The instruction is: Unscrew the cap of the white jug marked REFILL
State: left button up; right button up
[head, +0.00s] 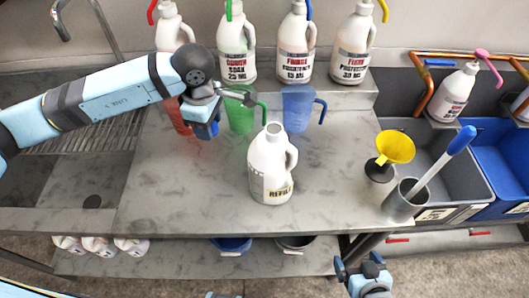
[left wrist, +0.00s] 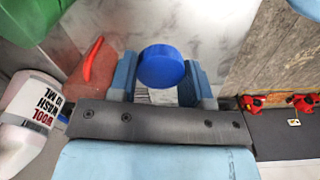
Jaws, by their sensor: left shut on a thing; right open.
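The white jug marked REFILL (head: 268,178) stands upright on the steel bench in the middle of the head view. Its neck (head: 273,130) is bare and open, with no cap on it. My left gripper (head: 205,128) is above the bench, left of the jug and apart from it. In the left wrist view it is shut on a round blue cap (left wrist: 161,66), held between the two fingers. My right gripper (head: 365,268) is open and empty, low in front of the bench's front edge, right of the jug.
Red, green (head: 241,120) and blue (head: 298,108) measuring jugs stand behind. Several labelled white bottles (head: 296,45) line the raised back ledge. A yellow funnel (head: 395,147) and a metal cup (head: 402,202) with a blue-handled tool are at right. Bare bench lies left of the REFILL jug.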

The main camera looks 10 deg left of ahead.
pick_arm(q)
jog(key=n, duration=0.2)
jog(key=w+n, duration=0.1)
jog(key=n, duration=0.1)
jog(key=d+n, duration=0.1)
jog(key=n, duration=0.1)
jog(key=shift+w+d+r+n, duration=0.1)
jog(key=shift+w+r+n, duration=0.1)
jog(key=shift+r+n, duration=0.15)
jog(key=n, duration=2.5)
send_over(233, 164)
jog(key=shift+m+g, duration=0.25)
jog(key=shift+g, duration=0.05)
notch_tip(233, 164, down, 12)
jog(key=shift+f+b, duration=0.15)
jog(key=shift+b, duration=0.25)
notch_tip(233, 164, down, 5)
jog(key=shift+w+f, duration=0.1)
jog(key=shift+f, duration=0.1)
pick_arm(e)
jog(key=shift+w+f, duration=0.25)
jog(key=shift+w, duration=0.2)
pick_arm(q)
jog(key=shift+f, duration=0.1)
pick_arm(e)
jog(key=shift+f, duration=0.1)
